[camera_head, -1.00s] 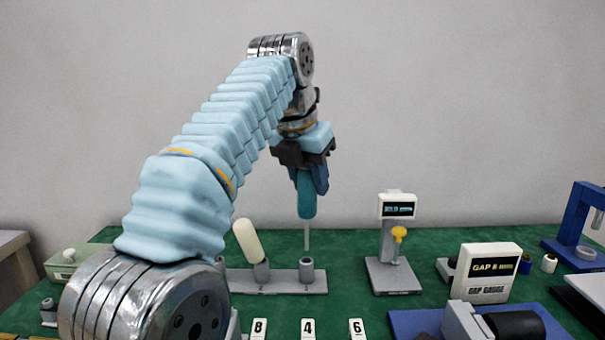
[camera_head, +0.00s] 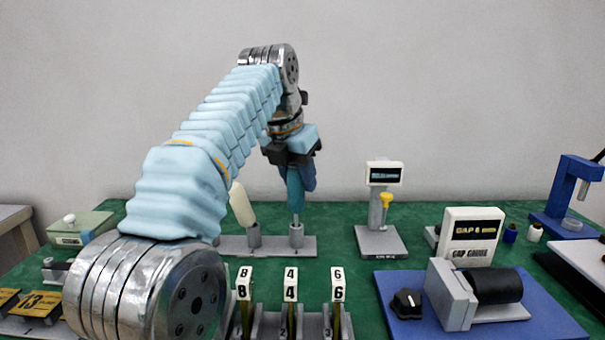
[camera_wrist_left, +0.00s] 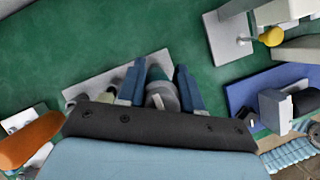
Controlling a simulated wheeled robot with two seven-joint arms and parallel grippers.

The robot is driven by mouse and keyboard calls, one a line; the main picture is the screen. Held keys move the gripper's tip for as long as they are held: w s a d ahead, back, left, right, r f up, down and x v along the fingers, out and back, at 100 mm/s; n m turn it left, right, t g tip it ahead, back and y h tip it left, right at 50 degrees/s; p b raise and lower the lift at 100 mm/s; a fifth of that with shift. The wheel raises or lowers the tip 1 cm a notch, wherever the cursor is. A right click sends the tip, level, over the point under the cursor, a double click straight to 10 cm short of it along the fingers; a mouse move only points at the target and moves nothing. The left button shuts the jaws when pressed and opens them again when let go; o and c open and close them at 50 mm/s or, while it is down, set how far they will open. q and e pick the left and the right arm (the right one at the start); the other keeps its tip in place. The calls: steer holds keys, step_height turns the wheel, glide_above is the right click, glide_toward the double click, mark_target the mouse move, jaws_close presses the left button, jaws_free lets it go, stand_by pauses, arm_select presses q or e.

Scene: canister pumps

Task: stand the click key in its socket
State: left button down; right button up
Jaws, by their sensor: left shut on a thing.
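My left gripper (camera_head: 297,172) is shut on the teal handle of the click key (camera_head: 296,198). The key hangs about upright with its thin shank down. The shank's lower end meets the mouth of the right grey socket (camera_head: 296,233) on a grey base plate (camera_head: 275,248); I cannot tell how far it is inside. A cream-handled tool (camera_head: 242,207) leans in the left socket (camera_head: 254,238). In the left wrist view the gripper's blue fingers (camera_wrist_left: 160,90) close around the handle, hiding much of the key and socket.
Number blocks (camera_head: 290,285) stand in front of the base plate. A grey stand with a display (camera_head: 384,175) and yellow knob is to the right. A gap gauge box (camera_head: 470,235) and blue board (camera_head: 400,328) lie farther right. Green mat is bare between them.

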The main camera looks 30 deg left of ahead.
arm_select(q)
steer(key=shift+f+b, duration=0.3)
stand_by(0.9)
steer(key=c, duration=0.7)
jaws_free()
steer(key=shift+o, duration=0.2)
steer(key=shift+r, duration=0.2)
steer(key=p+v, duration=0.5)
steer(key=v, duration=0.8)
steer(key=shift+s, duration=0.2)
steer(key=shift+r, duration=0.1)
